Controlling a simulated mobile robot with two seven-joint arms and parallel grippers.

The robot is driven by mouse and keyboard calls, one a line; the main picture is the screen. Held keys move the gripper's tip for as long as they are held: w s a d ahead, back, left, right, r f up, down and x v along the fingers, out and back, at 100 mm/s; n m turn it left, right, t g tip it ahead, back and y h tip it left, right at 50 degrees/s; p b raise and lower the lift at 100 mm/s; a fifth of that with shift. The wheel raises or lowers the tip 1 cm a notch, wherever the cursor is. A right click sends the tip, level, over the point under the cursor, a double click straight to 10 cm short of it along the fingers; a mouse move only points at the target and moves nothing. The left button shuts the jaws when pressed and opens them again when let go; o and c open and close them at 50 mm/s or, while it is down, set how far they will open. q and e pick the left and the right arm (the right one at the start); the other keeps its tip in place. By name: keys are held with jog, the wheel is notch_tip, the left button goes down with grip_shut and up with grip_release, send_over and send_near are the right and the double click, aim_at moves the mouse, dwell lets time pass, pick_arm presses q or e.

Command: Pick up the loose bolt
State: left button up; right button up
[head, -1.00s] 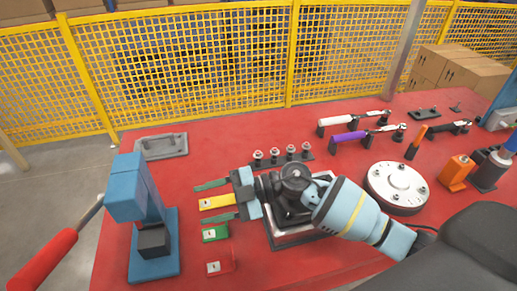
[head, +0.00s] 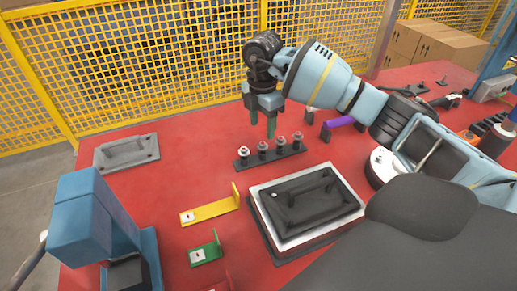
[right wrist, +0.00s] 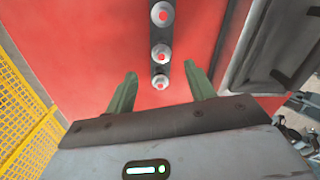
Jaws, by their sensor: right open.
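Several silver-headed bolts stand upright in a dark rack (head: 291,154) on the red table; I cannot tell which one is the loose bolt. My right gripper (head: 262,128) points down just above and behind the rack in the head view, open and empty. In the right wrist view its two green fingers (right wrist: 160,72) are spread apart. A bolt (right wrist: 160,82) shows in the gap between them, below the fingertips, and two more bolts line up beyond it. The rest of the rack is hidden by the gripper body. My left gripper is not in view.
A dark cover on a light block (head: 262,202) sits right of yellow (head: 213,210) and green (head: 206,254) brackets. A blue press-like stand (head: 92,215) is at front left. A grey plate (head: 127,152) lies at back left. Yellow mesh fencing (head: 160,60) stands behind.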

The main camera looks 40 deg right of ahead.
aim_at(262, 143)
jog(key=shift+s+f, duration=0.1)
jog(key=shift+f, duration=3.75)
jog(key=c, duration=1)
